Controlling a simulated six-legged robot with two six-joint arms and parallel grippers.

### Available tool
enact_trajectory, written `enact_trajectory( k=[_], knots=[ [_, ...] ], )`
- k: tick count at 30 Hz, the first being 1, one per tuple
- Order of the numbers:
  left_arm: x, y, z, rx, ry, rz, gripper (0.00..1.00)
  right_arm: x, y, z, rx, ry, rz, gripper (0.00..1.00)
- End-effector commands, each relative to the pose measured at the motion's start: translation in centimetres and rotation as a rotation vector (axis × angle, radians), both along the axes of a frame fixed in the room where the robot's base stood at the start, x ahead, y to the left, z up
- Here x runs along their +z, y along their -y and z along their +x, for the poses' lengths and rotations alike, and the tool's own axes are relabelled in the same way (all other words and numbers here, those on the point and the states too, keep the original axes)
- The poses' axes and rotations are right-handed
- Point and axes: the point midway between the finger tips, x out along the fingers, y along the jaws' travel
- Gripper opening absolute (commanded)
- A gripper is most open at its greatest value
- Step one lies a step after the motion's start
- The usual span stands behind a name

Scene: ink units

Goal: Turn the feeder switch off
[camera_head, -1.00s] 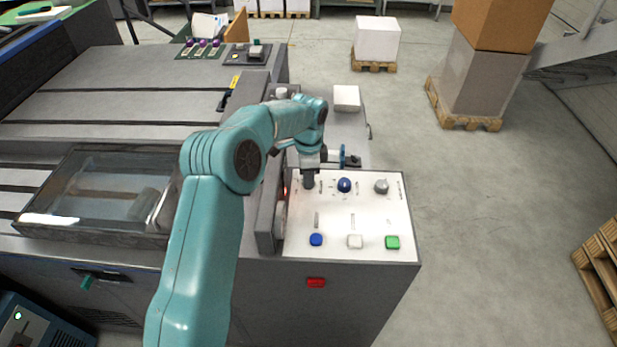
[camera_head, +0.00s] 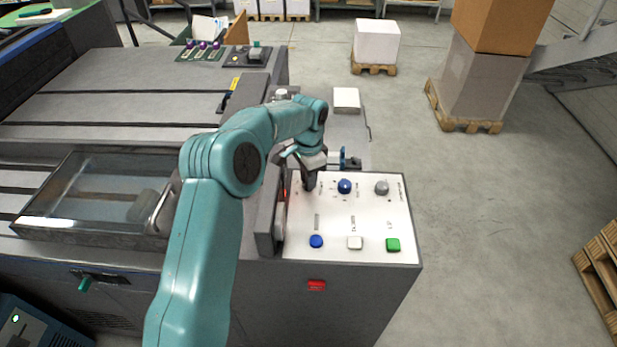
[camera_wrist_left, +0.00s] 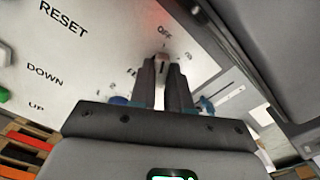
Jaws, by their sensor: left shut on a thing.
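My left gripper (camera_head: 309,186) is at the upper left corner of the white control panel (camera_head: 335,215), pointing down. In the left wrist view, its two dark fingers (camera_wrist_left: 165,72) are shut on a pale switch knob (camera_wrist_left: 162,58) with a dark line on it. An OFF label (camera_wrist_left: 164,32) is printed just beyond the knob, with smaller marks around it. In the head view the gripper hides this knob. My right gripper is in neither view.
A blue knob (camera_head: 344,186) and a grey knob (camera_head: 381,187) stand right of the gripper. Blue (camera_head: 316,241), white (camera_head: 355,242) and green (camera_head: 392,245) buttons line the panel's front. A red button (camera_head: 317,285) is on the cabinet's front face. Open floor lies to the right.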

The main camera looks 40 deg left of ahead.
Motion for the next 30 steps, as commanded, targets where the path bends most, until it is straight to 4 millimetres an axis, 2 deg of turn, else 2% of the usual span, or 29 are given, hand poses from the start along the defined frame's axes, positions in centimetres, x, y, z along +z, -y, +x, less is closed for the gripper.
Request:
enact_trajectory(
  k=[6, 7, 9, 20, 23, 30],
  knots=[
    [-0.1, 0.0, 0.0, 0.003, -0.001, -0.002, 0.0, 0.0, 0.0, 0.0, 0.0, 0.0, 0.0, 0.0],
    [-0.1, 0.0, 0.0, 0.003, -0.001, -0.002, 0.23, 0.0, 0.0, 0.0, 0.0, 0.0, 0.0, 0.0],
    [-0.1, 0.0, 0.0, 0.002, -0.001, -0.002, 0.43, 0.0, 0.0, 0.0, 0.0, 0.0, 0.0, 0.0],
    [0.5, 0.0, 0.0, 0.001, 0.001, 0.0, 0.43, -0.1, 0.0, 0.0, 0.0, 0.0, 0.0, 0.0],
    [1.9, 0.0, 0.1, 0.002, 0.004, 0.0, 0.43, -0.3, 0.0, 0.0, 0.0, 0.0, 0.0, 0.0],
    [8.2, 0.0, 0.1, 0.001, 0.006, 0.0, 0.43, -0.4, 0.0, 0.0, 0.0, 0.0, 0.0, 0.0]
  ],
)
